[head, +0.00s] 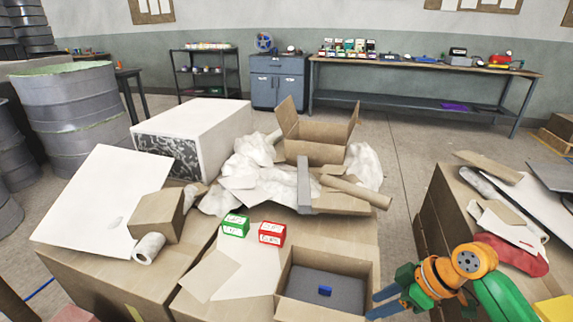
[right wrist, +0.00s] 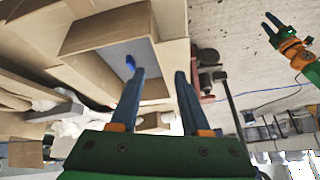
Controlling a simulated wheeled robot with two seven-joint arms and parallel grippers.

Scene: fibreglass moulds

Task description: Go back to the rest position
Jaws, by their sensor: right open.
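My right gripper (head: 375,303) is at the lower right in the head view, beside the right wall of an open cardboard box (head: 281,277). In the right wrist view its two blue fingers (right wrist: 160,75) stand apart with nothing between them. A small blue block (head: 324,291) lies on the grey foam in the box; it also shows in the right wrist view (right wrist: 130,62), just past the left fingertip. My left gripper (right wrist: 270,22) shows only in the right wrist view, at the upper right, fingers apart and empty over the floor.
A green-and-white box (head: 236,225) and a red-and-white box (head: 272,234) stand behind the open box. Crumpled white wrapping, a cardboard tube (head: 356,192) and another open carton (head: 315,152) lie behind them. A cluttered carton (head: 455,222) stands at the right, with bare floor between.

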